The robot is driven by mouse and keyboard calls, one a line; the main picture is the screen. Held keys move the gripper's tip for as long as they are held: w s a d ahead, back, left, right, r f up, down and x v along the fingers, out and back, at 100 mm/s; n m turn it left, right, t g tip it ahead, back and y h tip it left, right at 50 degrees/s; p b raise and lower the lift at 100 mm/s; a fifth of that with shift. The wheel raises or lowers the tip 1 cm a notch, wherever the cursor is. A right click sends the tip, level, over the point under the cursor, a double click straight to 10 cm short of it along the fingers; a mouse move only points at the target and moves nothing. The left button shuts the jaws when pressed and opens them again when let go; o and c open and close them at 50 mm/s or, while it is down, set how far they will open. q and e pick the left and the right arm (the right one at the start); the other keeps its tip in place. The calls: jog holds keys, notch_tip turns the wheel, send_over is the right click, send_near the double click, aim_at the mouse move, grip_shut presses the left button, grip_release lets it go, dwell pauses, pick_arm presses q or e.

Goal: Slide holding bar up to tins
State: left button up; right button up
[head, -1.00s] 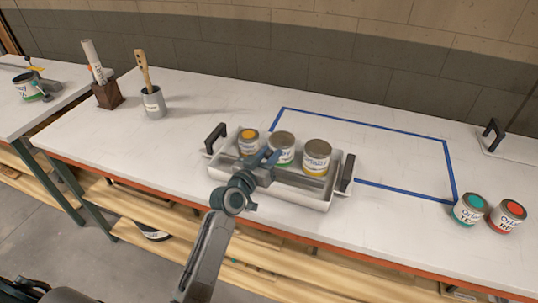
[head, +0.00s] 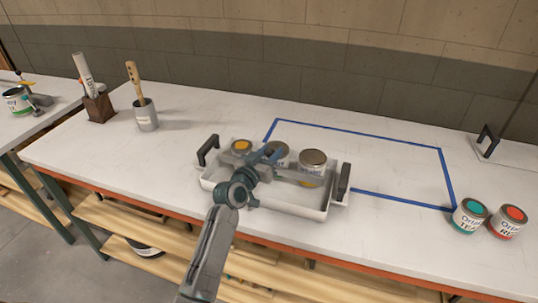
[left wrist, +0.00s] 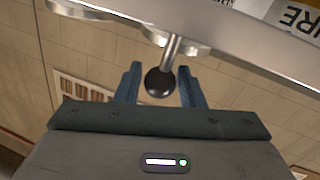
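The light-grey tray (head: 293,211) sits at the table's front edge, with three tins inside: a left tin with an orange lid (head: 241,146), a middle tin (head: 278,158) and a right tin (head: 312,160). A metal holding bar (head: 297,181) runs in front of the tins, partly hidden by my left arm. It fills the top of the left wrist view (left wrist: 235,45). My left gripper (head: 268,155) is over the tray. My right gripper is not in view.
A blue tape outline (head: 360,136) marks clear table behind and right of the tray. A teal-lidded tin (head: 468,218) and a red-lidded tin (head: 508,222) stand at the right. A brush cup (head: 146,116) and brown holder (head: 98,106) stand at the left.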

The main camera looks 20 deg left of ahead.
pick_arm(q)
jog(key=shift+o, duration=1)
jog(key=b+v, duration=0.2)
jog(key=v, duration=0.9)
jog(key=shift+w, duration=0.1)
